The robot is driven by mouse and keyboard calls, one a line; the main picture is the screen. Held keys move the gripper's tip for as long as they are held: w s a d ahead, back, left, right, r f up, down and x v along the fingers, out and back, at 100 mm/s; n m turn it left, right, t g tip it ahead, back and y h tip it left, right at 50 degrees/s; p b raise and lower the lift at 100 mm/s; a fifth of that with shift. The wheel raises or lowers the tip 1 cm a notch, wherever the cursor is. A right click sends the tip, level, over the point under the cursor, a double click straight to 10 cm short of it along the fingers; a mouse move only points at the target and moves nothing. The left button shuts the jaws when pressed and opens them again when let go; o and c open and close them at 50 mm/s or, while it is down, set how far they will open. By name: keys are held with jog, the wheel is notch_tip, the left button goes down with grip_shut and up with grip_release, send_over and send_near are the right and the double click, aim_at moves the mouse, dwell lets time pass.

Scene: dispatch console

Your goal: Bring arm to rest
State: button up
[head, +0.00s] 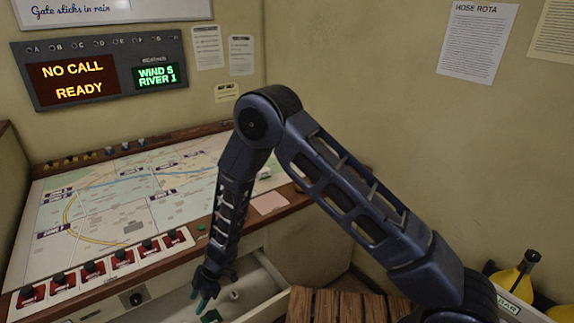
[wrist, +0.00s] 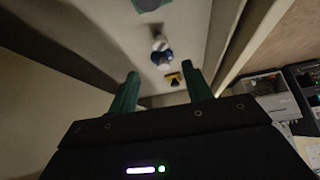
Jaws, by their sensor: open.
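My arm reaches forward from the right and bends down at the elbow. My gripper (head: 203,296) points down over the open drawer (head: 262,283) under the console's front edge. Its two green fingers stand apart with nothing between them in the wrist view (wrist: 162,88). Past the fingertips the drawer holds a white and blue item (wrist: 161,54), a small yellow and black item (wrist: 173,79) and a dark green item (wrist: 150,4).
The console (head: 130,200) carries a map and a row of red switches (head: 105,265). A display (head: 72,82) reads NO CALL READY. A slatted wooden surface (head: 345,305) lies right of the drawer. A yellow item (head: 508,281) stands at far right. Walls close in behind.

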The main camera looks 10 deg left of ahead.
jog(key=w+d+r+m+t+y, duration=0.15)
jog(key=w+d+r+m, duration=0.25)
jog(key=w+d, duration=0.4)
jog(key=w+d+r+m+t, duration=0.2)
jog(key=w+d+r+m, duration=0.25)
jog(key=w, duration=0.45)
jog(key=w+d+r+m+t, duration=0.2)
jog(key=w+d+r+m, duration=0.2)
jog(key=w+d, duration=0.4)
jog(key=w+d+r+m+t+h, duration=0.1)
jog(key=w+d+r+m+t, duration=0.1)
jog(key=w+d+r, duration=0.45)
jog(key=w+d+r+m+t+h, duration=0.2)
jog(key=w+d+r+t, duration=0.15)
jog(key=d+r, duration=0.5)
jog(key=s+d+r+m+h, duration=0.2)
jog(key=d+r+m, duration=0.1)
jog(key=d+r, duration=0.55)
jog(key=s+d+r+m+h, duration=0.15)
jog(key=d+r, duration=0.45)
jog(key=d, duration=0.6)
jog(key=s+d+r+m+g, duration=0.1)
jog(key=s+d, duration=0.4)
jog(key=s, duration=0.5)
jog(key=s+d+r+m+g, duration=0.1)
jog(key=s+d+r+m, duration=0.3)
jog(key=s, duration=0.7)
notch_tip(320, 180, up, 2)
jog(key=shift+d+r, duration=0.25)
jog(key=shift+d, duration=0.8)
